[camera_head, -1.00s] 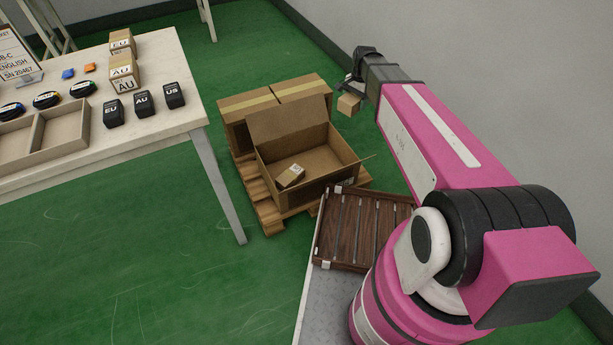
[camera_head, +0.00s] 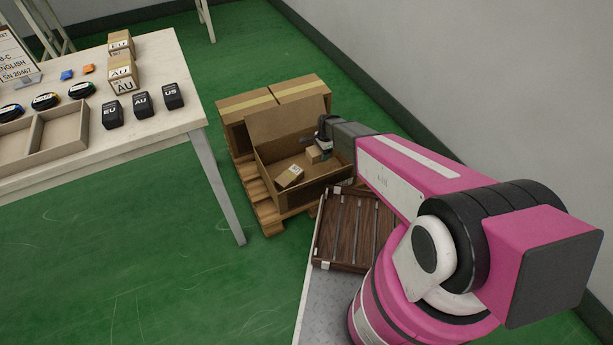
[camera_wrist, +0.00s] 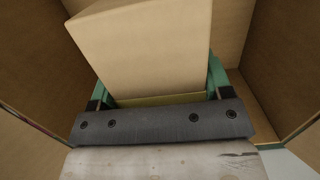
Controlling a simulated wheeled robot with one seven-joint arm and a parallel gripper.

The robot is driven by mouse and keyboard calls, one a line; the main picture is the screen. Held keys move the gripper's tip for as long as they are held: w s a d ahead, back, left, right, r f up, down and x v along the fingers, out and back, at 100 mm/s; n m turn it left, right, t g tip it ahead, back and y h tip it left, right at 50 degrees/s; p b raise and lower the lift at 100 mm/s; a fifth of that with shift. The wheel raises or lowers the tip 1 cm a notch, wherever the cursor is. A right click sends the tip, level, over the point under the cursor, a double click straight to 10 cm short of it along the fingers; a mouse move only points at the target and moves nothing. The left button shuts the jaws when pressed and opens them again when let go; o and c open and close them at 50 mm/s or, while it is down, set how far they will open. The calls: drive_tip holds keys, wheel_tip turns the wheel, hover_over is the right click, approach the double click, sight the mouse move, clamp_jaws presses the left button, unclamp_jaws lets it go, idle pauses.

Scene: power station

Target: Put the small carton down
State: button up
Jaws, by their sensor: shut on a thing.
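The small carton (camera_wrist: 145,45) is plain tan and fills the upper middle of the wrist view. It also shows in the head view (camera_head: 314,155), partly hidden by my gripper. My gripper (camera_head: 321,148) is shut on it, with a green finger on each side in the wrist view (camera_wrist: 160,90). The carton is at the right part of the large open cardboard box (camera_head: 329,183), within its walls in the picture. Whether it touches the box floor cannot be told. Another small carton with a white label (camera_head: 289,177) lies in the box, to the left.
The open box stands on a wooden pallet (camera_head: 268,215) beside closed taped cartons (camera_head: 245,105). A slatted wooden rack (camera_head: 345,240) is in front. A table (camera_head: 170,55) with small boxes and trays stands left. A wall is at right.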

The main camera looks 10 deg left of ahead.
sight(320, 170)
wheel_tip(320, 170, down, 10)
drive_tip(key=shift+f, duration=0.15)
idle(0.4)
drive_tip(key=o, duration=1.1)
drive_tip(key=shift+f, duration=0.15)
drive_tip(key=r, duration=0.8)
drive_tip(key=d+r, duration=0.1)
drive_tip(key=r, duration=0.3)
drive_tip(key=shift+w+d+r, duration=0.1)
drive_tip(key=shift+w, duration=0.3)
drive_tip(key=s+d+r+n, duration=0.3)
drive_tip(key=s+d+r, duration=0.2)
drive_tip(key=d+r, duration=0.4)
drive_tip(key=s+d+r+n, duration=0.4)
drive_tip(key=s+d+r, duration=0.1)
drive_tip(key=d+r, duration=0.5)
drive_tip(key=s+d+r+n+h, duration=0.1)
drive_tip(key=s+d+r+n, duration=0.2)
drive_tip(key=s+d+r, duration=0.3)
drive_tip(key=shift+s+d+r+n+t, duration=0.1)
drive_tip(key=shift+d+r+n+t, duration=0.1)
drive_tip(key=shift+d+r, duration=0.85)
drive_tip(key=shift+d+r+n+t, duration=0.1)
drive_tip(key=shift+d+r+t, duration=0.1)
drive_tip(key=shift+d+r, duration=0.8)
drive_tip(key=shift+d+f, duration=0.1)
drive_tip(key=shift+f, duration=0.15)
